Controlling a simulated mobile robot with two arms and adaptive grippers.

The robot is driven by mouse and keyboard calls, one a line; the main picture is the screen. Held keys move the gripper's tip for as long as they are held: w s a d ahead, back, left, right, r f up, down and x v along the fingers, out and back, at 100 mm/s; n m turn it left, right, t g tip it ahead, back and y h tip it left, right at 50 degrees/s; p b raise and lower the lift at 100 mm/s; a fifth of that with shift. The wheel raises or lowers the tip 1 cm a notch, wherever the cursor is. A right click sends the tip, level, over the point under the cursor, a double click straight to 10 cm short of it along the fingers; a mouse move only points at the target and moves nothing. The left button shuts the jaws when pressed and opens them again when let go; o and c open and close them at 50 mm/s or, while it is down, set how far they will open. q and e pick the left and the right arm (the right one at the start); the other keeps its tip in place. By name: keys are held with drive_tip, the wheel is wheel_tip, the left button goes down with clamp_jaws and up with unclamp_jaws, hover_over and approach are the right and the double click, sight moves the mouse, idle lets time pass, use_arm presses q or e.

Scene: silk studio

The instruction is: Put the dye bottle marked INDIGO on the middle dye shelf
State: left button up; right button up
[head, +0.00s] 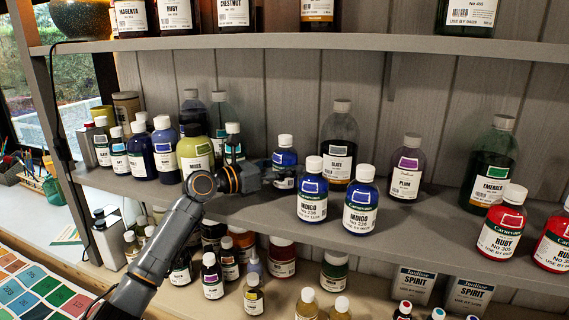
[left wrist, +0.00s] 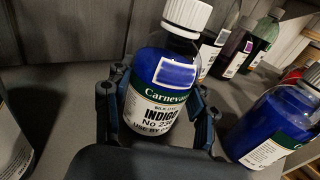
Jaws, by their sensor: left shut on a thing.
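My left gripper (head: 268,177) reaches in over the middle dye shelf (head: 255,208) from the left. It is shut on a blue bottle with a white cap (head: 285,157). In the left wrist view this held bottle (left wrist: 165,85) reads INDIGO, and my left gripper's fingers (left wrist: 158,115) close around its lower body. It is at shelf level among the other bottles; its base is hidden, so I cannot tell whether it touches the shelf. Two more INDIGO bottles stand just to its right, one (head: 312,190) nearer it and one (head: 360,200) beyond. My right gripper is not in view.
A green MOSS bottle (head: 195,153) and several blue bottles crowd the shelf at left. A SLATE bottle (head: 339,140) stands behind; PLUM (head: 406,170), EMERALD (head: 491,165) and RUBY (head: 503,222) stand to the right. The upper shelf (head: 340,41) runs overhead.

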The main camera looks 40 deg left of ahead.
use_arm(q)
drive_tip(key=shift+s+a, duration=0.1)
drive_tip(key=shift+f, duration=0.1)
drive_tip(key=o, duration=1.2)
drive_tip(key=shift+o, duration=0.2)
drive_tip(key=shift+s+f, duration=0.1)
drive_tip(key=shift+s, duration=0.2)
drive_tip(key=b+v, duration=0.4)
drive_tip(key=v, duration=0.6)
drive_tip(key=shift+s+a, duration=0.1)
drive_tip(key=shift+s, duration=0.2)
drive_tip(key=shift+s+a, duration=0.15)
drive_tip(key=shift+s, duration=0.25)
